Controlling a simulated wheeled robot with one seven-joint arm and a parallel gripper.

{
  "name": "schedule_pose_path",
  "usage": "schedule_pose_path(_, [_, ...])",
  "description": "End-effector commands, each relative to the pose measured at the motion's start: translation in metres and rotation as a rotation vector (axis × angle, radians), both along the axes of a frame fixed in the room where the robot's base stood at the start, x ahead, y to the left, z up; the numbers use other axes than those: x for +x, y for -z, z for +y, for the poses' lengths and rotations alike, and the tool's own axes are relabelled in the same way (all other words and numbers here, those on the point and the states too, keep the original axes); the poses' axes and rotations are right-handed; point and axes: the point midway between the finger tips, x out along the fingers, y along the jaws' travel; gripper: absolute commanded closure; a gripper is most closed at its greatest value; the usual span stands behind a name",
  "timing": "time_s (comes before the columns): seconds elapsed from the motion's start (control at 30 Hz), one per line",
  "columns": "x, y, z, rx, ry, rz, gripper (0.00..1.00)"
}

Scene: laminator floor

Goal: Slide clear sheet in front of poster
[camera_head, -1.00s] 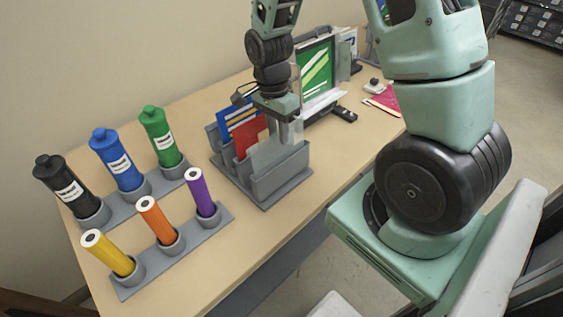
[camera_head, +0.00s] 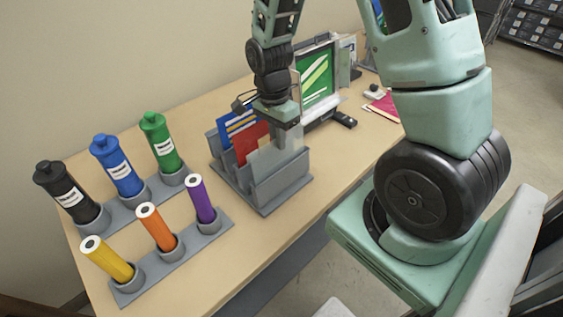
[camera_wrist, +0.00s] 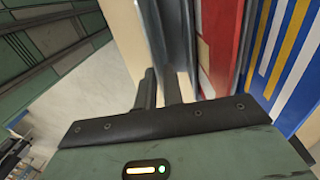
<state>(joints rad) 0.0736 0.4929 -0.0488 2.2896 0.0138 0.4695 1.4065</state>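My gripper (camera_head: 287,140) points down at the front right of the grey rack (camera_head: 268,196). In the wrist view my gripper (camera_wrist: 160,82) shows two dark fingers a small gap apart, with no sheet clearly seen between them. A pale, see-through sheet (camera_head: 258,160) stands in the front part of the rack, left of my fingers; its right part is hidden. A green poster with pale stripes (camera_head: 316,78) stands in a dark frame behind my gripper. A thin translucent strip (camera_head: 296,86) shows at the frame's left edge; I cannot tell what it is.
A red folder (camera_head: 250,140) and a blue folder (camera_head: 236,122) stand in the rack; both show in the wrist view. Coloured tubes stand in grey holders (camera_head: 190,240) on the left. A black device (camera_head: 345,119) and a pink sheet (camera_head: 388,103) lie on the right.

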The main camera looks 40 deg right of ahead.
Motion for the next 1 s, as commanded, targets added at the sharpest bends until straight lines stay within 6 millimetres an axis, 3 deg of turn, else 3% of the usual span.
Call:
schedule_pose_path(0.57, [0.000,-0.002,0.000,0.000,0.000,0.000,1.00])
schedule_pose_path(1.0, [0.004,-0.037,0.000,0.000,-0.001,0.000,1.00])
